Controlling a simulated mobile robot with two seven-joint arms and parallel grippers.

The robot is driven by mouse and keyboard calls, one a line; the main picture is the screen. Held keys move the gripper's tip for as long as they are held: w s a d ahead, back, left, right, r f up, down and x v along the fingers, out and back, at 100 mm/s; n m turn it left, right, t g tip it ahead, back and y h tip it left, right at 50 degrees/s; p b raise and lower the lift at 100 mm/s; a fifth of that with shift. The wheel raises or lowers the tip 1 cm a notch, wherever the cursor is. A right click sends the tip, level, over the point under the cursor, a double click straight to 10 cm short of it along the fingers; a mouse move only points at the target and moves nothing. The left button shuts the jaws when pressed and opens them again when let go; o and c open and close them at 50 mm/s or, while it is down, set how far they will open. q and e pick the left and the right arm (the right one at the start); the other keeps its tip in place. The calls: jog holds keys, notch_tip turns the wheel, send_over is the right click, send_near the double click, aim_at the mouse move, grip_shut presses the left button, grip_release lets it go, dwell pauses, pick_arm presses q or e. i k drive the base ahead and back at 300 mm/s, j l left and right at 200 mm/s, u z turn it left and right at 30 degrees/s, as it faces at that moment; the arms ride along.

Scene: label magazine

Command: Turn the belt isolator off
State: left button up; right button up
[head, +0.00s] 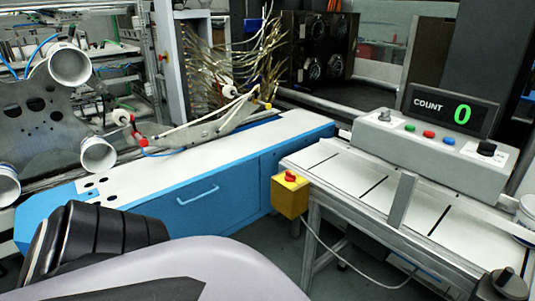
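A grey control box (425,150) stands at the right, on the far side of the conveyor. A black rotary knob (487,148) sits on a pale plate at its right end. It looks like the belt isolator, but its marking is too small to read and I cannot tell its position. The box also carries a small toggle-like switch (384,115) and green, red and blue buttons. The COUNT display (446,110) above it reads a green 0. Neither of my grippers shows in the head view.
The conveyor (385,190) has a pale bed with dark cross lines. A yellow box with a red button (290,193) hangs at its near-left end. A blue cabinet (200,190) stands at the centre left. A white cup-like container (525,218) is at the right edge.

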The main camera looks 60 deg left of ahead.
aim_at(290, 176)
jog(key=u, duration=1.75)
